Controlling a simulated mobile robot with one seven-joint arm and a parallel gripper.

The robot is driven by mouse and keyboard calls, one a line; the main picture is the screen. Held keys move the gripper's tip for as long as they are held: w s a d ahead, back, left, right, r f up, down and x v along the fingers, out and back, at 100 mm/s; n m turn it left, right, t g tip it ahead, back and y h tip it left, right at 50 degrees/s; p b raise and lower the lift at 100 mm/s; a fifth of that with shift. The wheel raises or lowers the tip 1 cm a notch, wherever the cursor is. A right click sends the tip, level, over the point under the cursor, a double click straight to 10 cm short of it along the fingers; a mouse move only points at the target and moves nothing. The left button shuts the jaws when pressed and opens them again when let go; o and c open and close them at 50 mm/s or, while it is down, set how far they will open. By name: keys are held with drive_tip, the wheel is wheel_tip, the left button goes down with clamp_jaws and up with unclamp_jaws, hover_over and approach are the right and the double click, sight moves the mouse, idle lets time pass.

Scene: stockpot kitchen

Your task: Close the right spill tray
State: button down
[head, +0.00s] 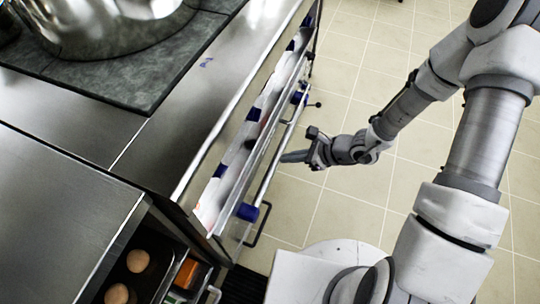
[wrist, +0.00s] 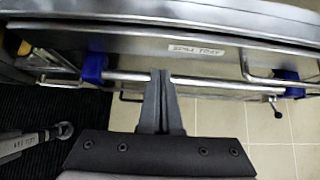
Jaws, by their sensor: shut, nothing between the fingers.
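A steel panel (wrist: 130,42) in the wrist view carries a pale label (wrist: 197,50) that seems to read "spill tray". In the head view, a tray-like front (head: 243,190) stands out from the counter edge, with a pale strip showing in the gap. I cannot tell which side's tray it is. A long metal rail (wrist: 210,81) with blue brackets runs along the front. My gripper (wrist: 160,72) is shut and empty, its tips overlapping the rail in the picture; contact is unclear. In the head view my gripper (head: 284,157) is just outside the front.
A large steel pot (head: 105,25) stands on the dark cooktop (head: 120,78). An open compartment at lower left holds round brown items (head: 138,260) and an orange box (head: 188,272). A wire handle (wrist: 248,68) sticks out near the label. The tiled floor (head: 345,85) beside the counter is clear.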

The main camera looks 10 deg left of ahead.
sight(255, 151)
drive_tip(key=a, duration=0.1)
drive_tip(key=a+f, duration=0.1)
drive_tip(key=a, duration=0.1)
drive_tip(key=a+b, duration=0.1)
drive_tip(key=a, duration=0.1)
drive_tip(key=shift+w+f, duration=0.3)
drive_tip(key=shift+w, duration=0.1)
drive_tip(key=shift+a+r, duration=0.1)
drive_tip(key=shift+a, duration=0.25)
drive_tip(key=shift+w+a, duration=0.1)
drive_tip(key=shift+w+a+b, duration=0.1)
drive_tip(key=shift+a+b, duration=0.6)
drive_tip(key=shift+a, duration=0.6)
drive_tip(key=shift+r, duration=0.1)
